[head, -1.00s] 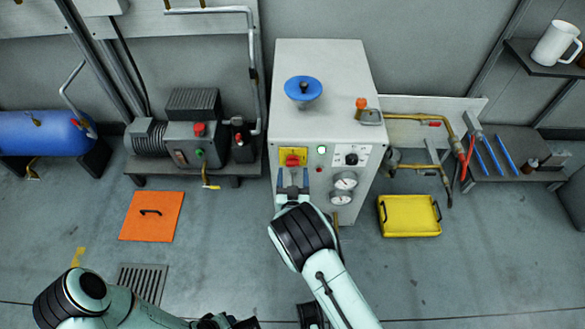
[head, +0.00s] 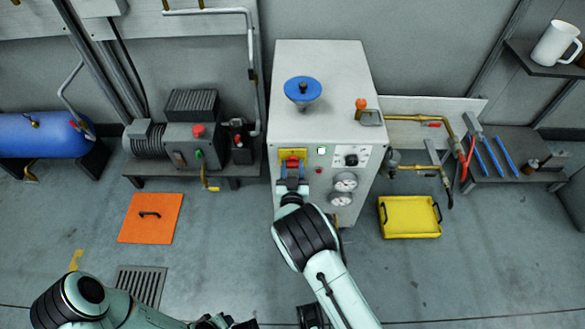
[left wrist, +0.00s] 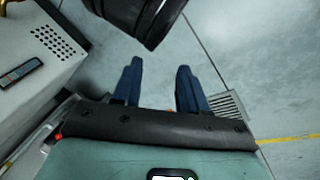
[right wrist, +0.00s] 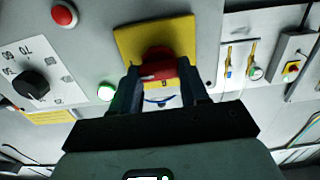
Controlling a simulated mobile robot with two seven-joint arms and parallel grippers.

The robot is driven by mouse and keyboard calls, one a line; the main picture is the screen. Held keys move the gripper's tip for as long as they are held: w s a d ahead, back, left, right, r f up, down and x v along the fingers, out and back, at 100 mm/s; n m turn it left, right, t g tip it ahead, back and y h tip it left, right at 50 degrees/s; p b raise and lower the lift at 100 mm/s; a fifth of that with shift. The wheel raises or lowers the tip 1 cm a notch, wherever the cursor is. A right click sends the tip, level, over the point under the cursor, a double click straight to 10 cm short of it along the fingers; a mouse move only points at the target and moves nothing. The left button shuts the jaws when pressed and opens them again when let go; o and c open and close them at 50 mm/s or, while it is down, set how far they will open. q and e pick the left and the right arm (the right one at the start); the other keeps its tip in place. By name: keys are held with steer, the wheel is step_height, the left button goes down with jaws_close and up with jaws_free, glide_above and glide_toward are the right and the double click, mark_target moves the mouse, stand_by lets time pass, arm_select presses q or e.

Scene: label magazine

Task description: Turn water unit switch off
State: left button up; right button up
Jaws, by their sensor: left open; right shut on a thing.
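The water unit is a pale grey cabinet (head: 320,70) in the middle of the head view. Its red switch (head: 292,163) sits on a yellow plate (head: 290,153) on the front panel; the right wrist view shows the red switch (right wrist: 157,68) and yellow plate (right wrist: 128,40) close up. My right gripper (right wrist: 168,88) is shut on the red switch, a blue-grey finger on each side. A green lamp (head: 321,151) beside the plate is lit. My left gripper (left wrist: 160,85) is open and empty over the floor.
A black knob (head: 351,160) and two gauges (head: 346,181) are right of the switch. A compressor (head: 190,140) stands left. An orange plate (head: 150,218) and a yellow case (head: 409,216) lie on the floor, with clear floor between the case and the lower right.

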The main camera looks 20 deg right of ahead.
arm_select(q)
steer(key=shift+s+r, duration=0.1)
arm_select(e)
steer(key=shift+n, duration=0.3)
steer(key=n+p, duration=0.1)
steer(key=n, duration=0.2)
steer(key=shift+a+n, duration=0.1)
steer(key=shift+n, duration=0.3)
steer(key=n, duration=0.5)
steer(key=shift+a+f+p, duration=0.1)
steer(key=shift+p, duration=0.3)
steer(key=n, duration=0.4)
steer(key=shift+f+n, duration=0.1)
steer(key=shift+n, duration=0.3)
arm_select(q)
steer(key=shift+g+h, duration=0.4)
steer(key=shift+g, duration=0.2)
steer(key=shift+s+d+r, duration=0.45)
steer(key=shift+s+r, duration=0.2)
steer(key=shift+s, duration=0.2)
steer(key=shift+s+d+r, duration=0.45)
steer(key=shift+s+r, duration=0.15)
steer(key=shift+s, duration=0.25)
arm_select(e)
steer(key=shift+f+n, duration=0.1)
steer(key=shift+n, duration=1.7)
steer(key=o, duration=1.1)
steer(key=shift+c, duration=0.2)
